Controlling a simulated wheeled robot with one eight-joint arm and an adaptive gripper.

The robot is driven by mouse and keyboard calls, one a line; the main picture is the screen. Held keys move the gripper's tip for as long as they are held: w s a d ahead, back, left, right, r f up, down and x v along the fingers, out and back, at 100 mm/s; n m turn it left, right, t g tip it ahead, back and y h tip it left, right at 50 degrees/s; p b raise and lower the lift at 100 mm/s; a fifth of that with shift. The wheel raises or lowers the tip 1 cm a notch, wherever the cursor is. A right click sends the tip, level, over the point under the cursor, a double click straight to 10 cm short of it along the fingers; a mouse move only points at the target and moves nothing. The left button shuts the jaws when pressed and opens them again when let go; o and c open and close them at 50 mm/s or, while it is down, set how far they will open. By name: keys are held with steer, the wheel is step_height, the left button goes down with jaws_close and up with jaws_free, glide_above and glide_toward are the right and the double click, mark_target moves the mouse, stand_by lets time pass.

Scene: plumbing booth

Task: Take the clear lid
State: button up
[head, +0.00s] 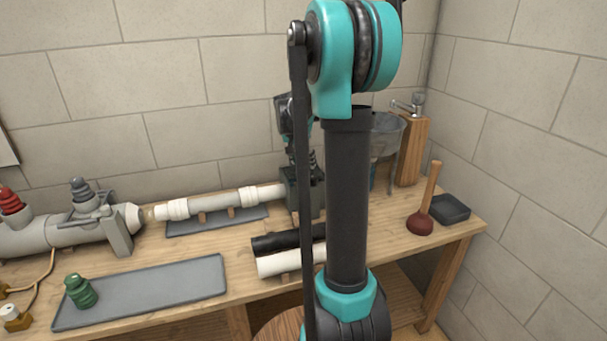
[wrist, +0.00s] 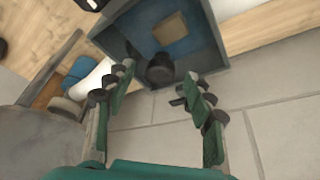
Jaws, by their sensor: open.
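In the wrist view, my gripper (wrist: 157,78) is open, with its two green and black fingers apart. Just beyond the fingertips is a dark round knob (wrist: 160,69), between them in the picture, with no clear contact on either side. The knob appears to belong to a see-through bluish lid (wrist: 194,45) over a dark grey box (wrist: 213,38); a brown block shows through it. The lid's edges are hard to make out. In the head view, the box (head: 292,190) is partly hidden by my arm, and my gripper (head: 306,160) is above it.
A white pipe (head: 225,200) runs up to the box from the left. Black and white tubes lie in front of it. A grey funnel (head: 386,135) on a stand is at right, with a plunger (head: 421,218) nearer. The tiled wall is close behind.

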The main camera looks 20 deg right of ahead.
steer(key=shift+x, duration=0.95)
jaws_close()
